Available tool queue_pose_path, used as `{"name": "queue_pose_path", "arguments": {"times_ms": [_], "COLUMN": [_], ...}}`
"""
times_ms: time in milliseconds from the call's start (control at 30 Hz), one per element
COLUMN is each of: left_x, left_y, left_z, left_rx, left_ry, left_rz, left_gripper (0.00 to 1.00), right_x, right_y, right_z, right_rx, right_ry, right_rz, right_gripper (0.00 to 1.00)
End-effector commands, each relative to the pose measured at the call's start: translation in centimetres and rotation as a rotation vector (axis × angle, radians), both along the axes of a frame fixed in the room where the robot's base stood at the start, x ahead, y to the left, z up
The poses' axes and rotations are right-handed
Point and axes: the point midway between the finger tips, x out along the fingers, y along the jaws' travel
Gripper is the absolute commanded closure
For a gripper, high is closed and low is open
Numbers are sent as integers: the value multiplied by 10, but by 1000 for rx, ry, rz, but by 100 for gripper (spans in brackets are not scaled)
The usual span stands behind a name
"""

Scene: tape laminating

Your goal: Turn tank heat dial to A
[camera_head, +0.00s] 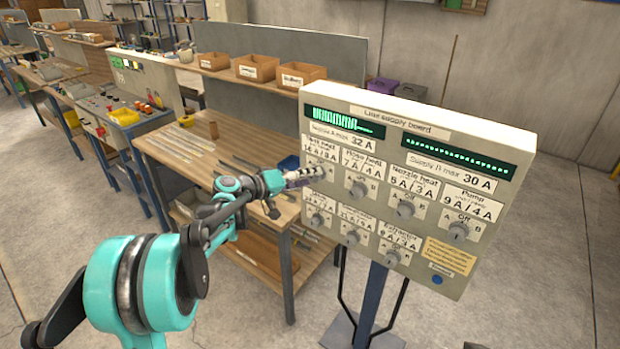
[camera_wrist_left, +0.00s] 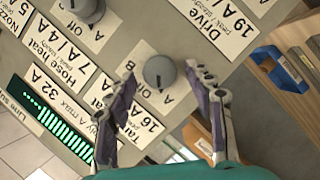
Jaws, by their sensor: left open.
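The line supply board (camera_head: 485,285) is a grey panel with labelled dials in two rows. The tank heat dial (camera_wrist_left: 159,72) is a round grey knob in the left wrist view, above its "Tank" 16 A label (camera_wrist_left: 138,122). Letters A and B are printed beside it; I cannot tell exactly which mark it points at. In the head view my gripper hides this dial. My left gripper (camera_head: 302,178) is at the board's upper left dial. In the left wrist view its open fingers (camera_wrist_left: 161,75) stand on either side of the knob, with gaps visible.
The hose heat dial (camera_head: 358,189), nozzle heat dial (camera_head: 405,208) and pump dial (camera_head: 458,231) sit to the right, with a lower row beneath. Two green displays (camera_head: 343,122) are above. A wooden workbench (camera_head: 215,150) with cardboard bins (camera_head: 258,67) stands behind my arm.

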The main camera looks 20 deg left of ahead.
Motion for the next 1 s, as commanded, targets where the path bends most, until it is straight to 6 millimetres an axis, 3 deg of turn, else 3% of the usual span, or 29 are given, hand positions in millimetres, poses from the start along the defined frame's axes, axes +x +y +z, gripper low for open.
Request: {"name": "queue_pose_path", "arguments": {"times_ms": [300, 500, 1000], "left_x": [-52, -76, -83], "left_y": [41, 59, 64], "left_z": [16, 23, 25], "left_rx": [-1, -1, -1], "left_ry": [-1, 1, 1], "left_rz": [3, 2, 0], "left_gripper": [47, 47, 47], "right_x": [0, 0, 0], "right_y": [0, 0, 0], "right_z": [0, 0, 0], "right_rx": [0, 0, 0], "right_ry": [0, 0, 0], "right_rz": [0, 0, 0], "right_gripper": [100, 100, 100]}}
